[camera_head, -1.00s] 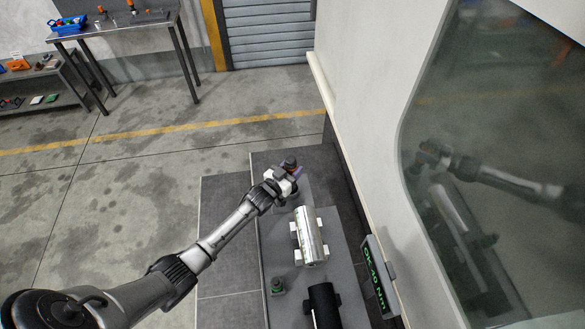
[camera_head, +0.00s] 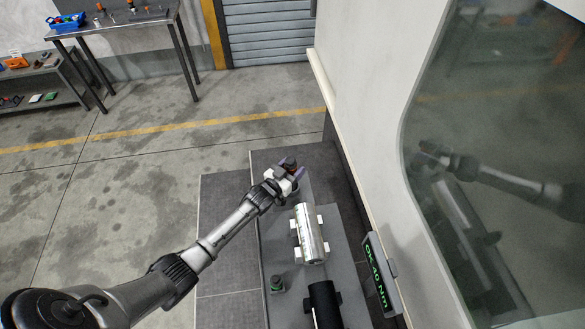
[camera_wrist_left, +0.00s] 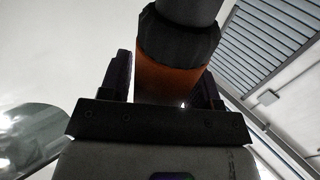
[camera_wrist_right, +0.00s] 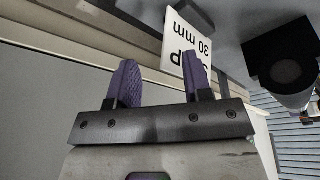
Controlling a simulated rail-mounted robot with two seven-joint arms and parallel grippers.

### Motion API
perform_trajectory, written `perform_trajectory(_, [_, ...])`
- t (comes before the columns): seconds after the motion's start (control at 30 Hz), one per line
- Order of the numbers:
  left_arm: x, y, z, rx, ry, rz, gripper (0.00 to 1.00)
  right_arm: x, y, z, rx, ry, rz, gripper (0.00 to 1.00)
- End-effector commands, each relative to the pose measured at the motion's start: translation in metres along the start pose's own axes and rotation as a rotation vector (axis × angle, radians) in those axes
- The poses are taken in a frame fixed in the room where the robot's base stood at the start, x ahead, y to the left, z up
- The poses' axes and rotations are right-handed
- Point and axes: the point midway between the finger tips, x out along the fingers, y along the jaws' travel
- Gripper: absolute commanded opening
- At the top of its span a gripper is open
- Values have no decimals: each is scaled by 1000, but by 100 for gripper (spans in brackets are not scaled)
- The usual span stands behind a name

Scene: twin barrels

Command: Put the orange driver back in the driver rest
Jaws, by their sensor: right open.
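In the left wrist view the orange driver (camera_wrist_left: 168,82) stands between my left gripper's dark fingers (camera_wrist_left: 163,88), which close on both its sides. A black collar and a grey end extend beyond it. In the head view my left gripper (camera_head: 291,174) is at the far end of the grey bench (camera_head: 262,222), beyond the silver barrel (camera_head: 309,236), with the driver's dark top (camera_head: 289,162) showing at its fingers. My right gripper (camera_wrist_right: 157,82) is open and empty in the right wrist view; it is outside the head view. I cannot clearly identify the driver rest.
A black barrel (camera_head: 322,299) lies nearer than the silver one. A small dark green-marked block (camera_head: 277,284) stands to its left. A display reading OK 40 Nm (camera_head: 377,272) is at the right, near the white wall (camera_head: 370,75).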

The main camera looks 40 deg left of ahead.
Motion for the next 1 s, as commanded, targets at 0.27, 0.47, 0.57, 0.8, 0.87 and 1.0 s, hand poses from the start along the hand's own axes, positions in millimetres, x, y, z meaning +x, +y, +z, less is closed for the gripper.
perform_trajectory(0.27, [0, 0, 1, 0, -2, 0, 73, 0, 0, 0, -2, 0, 1, 46])
perform_trajectory(0.47, [-1, 0, -2, 0, -5, 0, 73, -3, 2, 0, -8, -1, 6, 46])
perform_trajectory(0.57, [-1, 0, -12, 0, -3, 0, 73, -11, 3, -3, -10, -2, 8, 46])
perform_trajectory(0.8, [-1, 0, -37, 0, -3, 0, 73, -26, 4, -8, -10, 1, 8, 46])
perform_trajectory(0.87, [-1, 0, -61, 1, -2, -1, 73, -45, 4, -14, -9, 0, 7, 46])
perform_trajectory(1.0, [-1, 0, -88, 1, -2, 0, 73, -65, 4, -20, -7, -2, 5, 46])
